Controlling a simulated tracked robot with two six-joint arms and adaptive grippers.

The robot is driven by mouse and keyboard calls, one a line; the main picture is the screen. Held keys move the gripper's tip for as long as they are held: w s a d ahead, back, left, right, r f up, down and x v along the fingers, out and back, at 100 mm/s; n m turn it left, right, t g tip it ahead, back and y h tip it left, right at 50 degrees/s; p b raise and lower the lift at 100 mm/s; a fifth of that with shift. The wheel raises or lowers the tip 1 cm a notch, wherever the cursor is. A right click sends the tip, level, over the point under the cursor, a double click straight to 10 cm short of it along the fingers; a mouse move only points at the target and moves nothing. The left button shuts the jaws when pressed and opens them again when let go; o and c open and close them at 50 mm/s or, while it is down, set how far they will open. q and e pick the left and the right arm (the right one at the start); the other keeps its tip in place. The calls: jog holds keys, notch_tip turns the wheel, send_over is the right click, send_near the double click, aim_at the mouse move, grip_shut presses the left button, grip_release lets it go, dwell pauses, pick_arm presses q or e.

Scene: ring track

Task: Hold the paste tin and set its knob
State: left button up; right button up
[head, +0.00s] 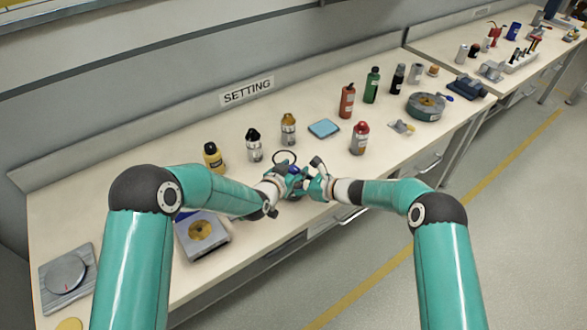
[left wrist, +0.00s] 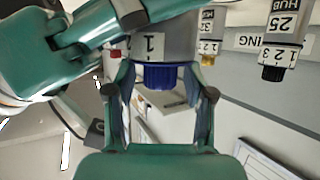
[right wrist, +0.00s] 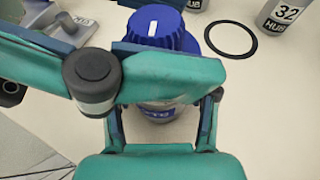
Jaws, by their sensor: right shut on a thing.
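The paste tin (right wrist: 160,112) is a grey cylinder with a label, partly hidden in the right wrist view behind a teal gripper part. Its blue knob (right wrist: 155,28) bears a white line. The knob also shows in the left wrist view (left wrist: 160,76), below the tin's "1" label (left wrist: 150,43). My right gripper (head: 314,184) is shut on the tin. My left gripper (left wrist: 163,88) has its fingers apart on either side of the knob, with visible gaps. In the head view the grippers meet near the bench's front edge and mostly hide the tin.
A black ring (right wrist: 232,39) lies flat beside the tin. A blue pad (head: 324,128) lies on the bench. A grey device (head: 203,236) stands left of the grippers.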

pick_arm(q)
grip_shut()
jog(key=shift+n, duration=0.3)
jog(key=shift+d+r+n+t+y, duration=0.1)
jog(key=shift+n+t+y, duration=0.35)
jog(key=shift+y, duration=0.35)
jog(key=shift+n+t+y, duration=0.25)
jog(key=shift+n+y, duration=1.2)
jog(key=shift+y, duration=0.15)
jog(key=shift+o, duration=1)
grip_release()
